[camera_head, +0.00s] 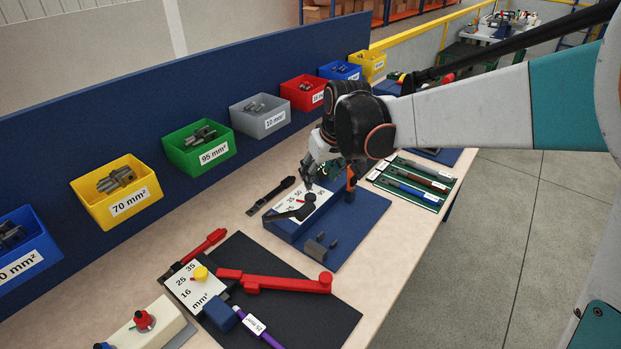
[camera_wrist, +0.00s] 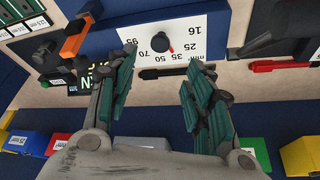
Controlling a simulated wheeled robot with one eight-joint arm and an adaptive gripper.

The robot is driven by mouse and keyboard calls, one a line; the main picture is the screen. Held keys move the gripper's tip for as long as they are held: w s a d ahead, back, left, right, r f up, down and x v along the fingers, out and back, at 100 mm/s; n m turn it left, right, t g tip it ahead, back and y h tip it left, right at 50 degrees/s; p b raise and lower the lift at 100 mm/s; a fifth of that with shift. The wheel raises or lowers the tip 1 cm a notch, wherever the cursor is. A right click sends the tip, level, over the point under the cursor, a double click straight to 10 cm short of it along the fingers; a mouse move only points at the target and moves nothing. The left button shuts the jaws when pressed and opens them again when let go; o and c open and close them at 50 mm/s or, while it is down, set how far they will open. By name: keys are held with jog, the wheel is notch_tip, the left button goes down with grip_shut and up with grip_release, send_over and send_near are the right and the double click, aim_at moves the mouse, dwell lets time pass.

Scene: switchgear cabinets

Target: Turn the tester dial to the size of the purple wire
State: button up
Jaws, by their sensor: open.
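The tester (camera_head: 284,229) is a blue block with a white scale face, standing on a blue mat. Its black dial (camera_head: 309,198) has a red mark. In the wrist view the dial (camera_wrist: 160,42) sits in a ring of numbers including 16, 25, 35, 50 and 95. The red mark points to the lower right there; the exact number is hard to tell. My gripper (camera_head: 307,173) is open and empty just above the dial, not touching it. Its fingers (camera_wrist: 155,85) show apart in the wrist view. The purple wire (camera_head: 262,332) lies at the front, its small white label apparently reading 25 mm².
Labelled bins, including yellow (camera_head: 117,191) and green (camera_head: 198,147), line the blue back panel. A tray of cables (camera_head: 412,184) lies to the right. An orange upright part (camera_head: 351,178) stands close to my gripper.

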aim_at(311, 196)
jog(key=b+x, duration=0.3)
jog(key=x, duration=0.7)
jog(key=shift+w+a+f, duration=0.1)
jog(key=shift+f, duration=0.3)
jog(key=c, duration=1)
